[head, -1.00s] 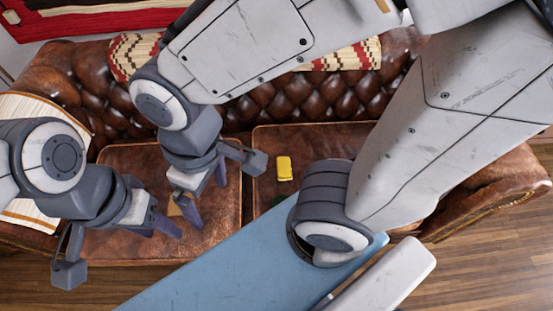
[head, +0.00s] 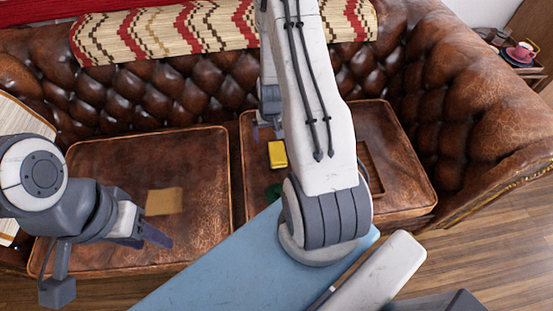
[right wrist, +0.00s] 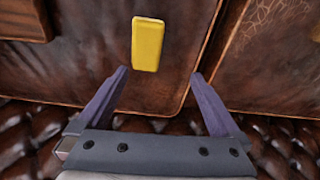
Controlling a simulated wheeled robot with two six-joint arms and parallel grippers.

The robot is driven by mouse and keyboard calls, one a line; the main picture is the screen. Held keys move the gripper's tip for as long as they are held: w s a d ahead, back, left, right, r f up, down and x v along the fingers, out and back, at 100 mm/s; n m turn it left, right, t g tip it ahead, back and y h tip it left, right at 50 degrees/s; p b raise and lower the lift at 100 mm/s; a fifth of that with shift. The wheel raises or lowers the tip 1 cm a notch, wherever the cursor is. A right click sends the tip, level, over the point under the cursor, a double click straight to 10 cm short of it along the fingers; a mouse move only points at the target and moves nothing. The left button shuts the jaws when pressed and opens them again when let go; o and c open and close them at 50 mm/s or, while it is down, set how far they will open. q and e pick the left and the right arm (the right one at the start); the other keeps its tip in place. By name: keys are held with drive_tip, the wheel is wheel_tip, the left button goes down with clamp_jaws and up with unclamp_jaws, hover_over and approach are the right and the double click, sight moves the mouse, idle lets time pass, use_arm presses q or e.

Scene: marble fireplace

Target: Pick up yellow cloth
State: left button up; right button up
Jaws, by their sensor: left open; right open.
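A small yellow folded block, which looks like the yellow cloth (head: 277,154), lies on the right seat cushion of the brown leather sofa. In the right wrist view the yellow cloth (right wrist: 148,45) lies just beyond the fingertips, slightly left of centre. My right gripper (right wrist: 159,73) is open and empty, with its fingers spread wide. In the head view it is mostly hidden behind my arm, on the backrest side of the cloth. My left gripper (head: 157,238) is open and empty over the front of the left cushion.
A flat tan piece (head: 164,201) lies on the left cushion. A dark green object (head: 273,191) is in front of the yellow cloth, partly hidden. A brown frame-like item (head: 371,168) lies to the right. The tufted backrest (head: 180,100) rises behind the cushions.

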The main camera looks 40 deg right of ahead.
sight(277, 151)
drive_tip(key=shift+m, duration=0.3)
drive_tip(key=d+f, duration=0.1)
drive_tip(key=s+d+f, duration=0.1)
drive_tip(key=f, duration=0.1)
drive_tip(key=shift+d+f+b, duration=0.15)
drive_tip(key=shift+f+b, duration=0.1)
drive_tip(key=shift+b, duration=0.05)
drive_tip(key=f, duration=0.2)
drive_tip(key=f+b, duration=0.1)
drive_tip(key=shift+w+d+f, duration=0.15)
drive_tip(key=shift+d+f, duration=0.05)
drive_tip(key=shift+f, duration=0.15)
drive_tip(key=shift+w+d+f+b, duration=0.1)
drive_tip(key=shift+w+f+b, duration=0.1)
drive_tip(key=shift+f, duration=0.8)
drive_tip(key=shift+w+d+f+b, duration=0.1)
drive_tip(key=shift+w+f+b, duration=0.1)
drive_tip(key=shift+f, duration=0.8)
drive_tip(key=shift+w+d+f+b, duration=0.1)
drive_tip(key=shift+w+f+b, duration=0.1)
drive_tip(key=shift+f, duration=0.8)
drive_tip(key=shift+c, duration=0.3)
drive_tip(key=c, duration=1.3)
drive_tip(key=shift+o, duration=0.2)
drive_tip(key=shift+r, duration=0.15)
